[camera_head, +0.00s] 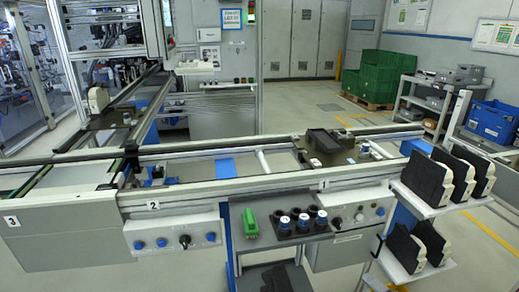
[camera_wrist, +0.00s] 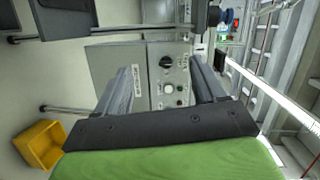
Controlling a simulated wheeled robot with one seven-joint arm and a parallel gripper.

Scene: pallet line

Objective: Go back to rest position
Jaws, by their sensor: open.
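My gripper (camera_wrist: 162,66) shows in the wrist view, with its two dark fingers spread apart and nothing between them. Beyond the fingers is a grey control panel (camera_wrist: 112,62) with a dark knob and buttons. No gap to the panel can be judged from this view. A black bar and a green surface fill the bottom of the wrist view. My gripper and arm do not show in the head view.
In the head view a conveyor (camera_head: 78,205) runs across the middle, carrying a pallet with a dark part (camera_head: 323,142). A small shelf holds a green object (camera_head: 250,222) and several cups. Black parts (camera_head: 425,180) stand on the right racks. A yellow bin (camera_wrist: 42,144) shows in the wrist view.

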